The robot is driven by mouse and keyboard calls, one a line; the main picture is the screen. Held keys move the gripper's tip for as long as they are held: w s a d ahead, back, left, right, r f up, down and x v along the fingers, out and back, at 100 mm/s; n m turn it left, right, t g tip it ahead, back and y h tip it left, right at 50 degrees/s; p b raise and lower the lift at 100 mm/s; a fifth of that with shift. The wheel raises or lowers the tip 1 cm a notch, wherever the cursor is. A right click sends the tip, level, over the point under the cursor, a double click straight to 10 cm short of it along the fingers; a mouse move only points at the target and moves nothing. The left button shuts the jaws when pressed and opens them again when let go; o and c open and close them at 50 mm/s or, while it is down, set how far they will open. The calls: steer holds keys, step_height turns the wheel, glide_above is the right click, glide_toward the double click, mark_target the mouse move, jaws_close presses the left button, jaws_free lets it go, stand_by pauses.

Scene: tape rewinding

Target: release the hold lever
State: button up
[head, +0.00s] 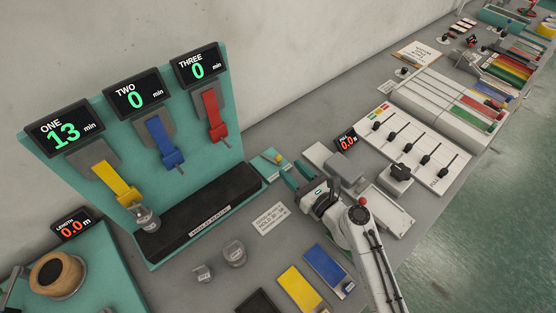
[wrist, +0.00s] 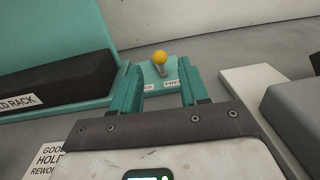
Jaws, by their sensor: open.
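The hold lever is a short grey stem with a yellow ball knob (wrist: 160,57). It stands on a small teal base plate (wrist: 152,79) with white labels, partly covered by my fingers; the stem looks near upright in the wrist view. In the head view the knob (head: 279,158) shows by the wall, right of the black rack. My gripper (head: 293,171) is open and empty, its teal fingers pointing at the lever. In the wrist view the knob appears between and beyond the fingertips (wrist: 159,76). I see no contact.
Left stands a teal panel (head: 85,128) with three displays, coloured straps and a dark rack (head: 200,213). Right of my gripper are grey blocks (head: 345,167) and a slider panel (head: 405,140).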

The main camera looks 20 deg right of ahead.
mark_target(278, 156)
steer(key=x, duration=0.7)
steer(key=shift+c, duration=0.2)
jaws_close()
